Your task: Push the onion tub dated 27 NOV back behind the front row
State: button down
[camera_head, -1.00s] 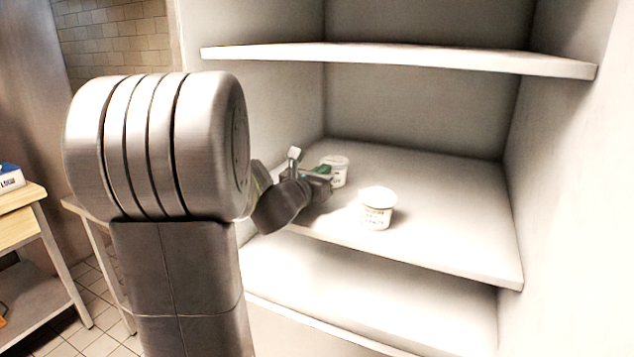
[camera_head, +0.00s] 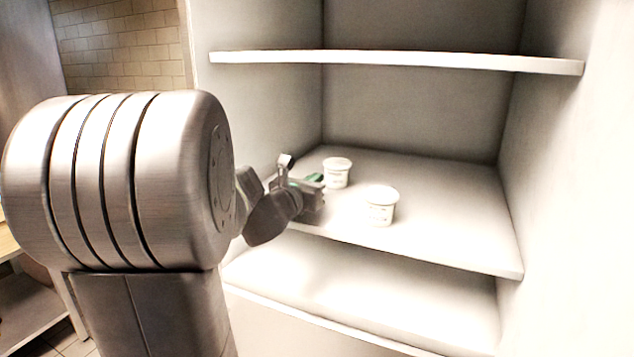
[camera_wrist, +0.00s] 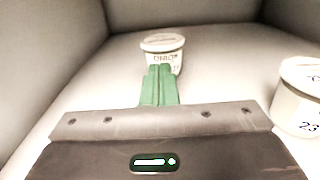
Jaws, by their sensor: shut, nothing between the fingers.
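A white tub (camera_head: 337,173) stands upright toward the left on the middle shelf, farther back than the other tub. In the wrist view this tub (camera_wrist: 163,47) is straight ahead, its label starting "ONIO"; my fingers hide most of the date line. A second white tub (camera_head: 381,206) stands upright nearer the front edge, to the right. In the wrist view it (camera_wrist: 298,97) is cut by the right edge and shows "23". My gripper (camera_head: 317,178) has its green fingers (camera_wrist: 160,72) shut and empty, in front of the left tub; I cannot tell whether they touch it.
The middle shelf (camera_head: 455,225) is clear behind and to the right of the tubs. An empty upper shelf (camera_head: 400,62) hangs above, and a lower shelf (camera_head: 310,270) lies below. Side walls close in the cabinet. A wooden table (camera_head: 8,243) stands at far left.

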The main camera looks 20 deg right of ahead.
jog(key=shift+s+a+f, duration=0.15)
jog(key=shift+s+a, duration=0.2)
jog(key=b+v, duration=0.1)
jog(key=v, duration=0.6)
jog(key=shift+d, duration=0.1)
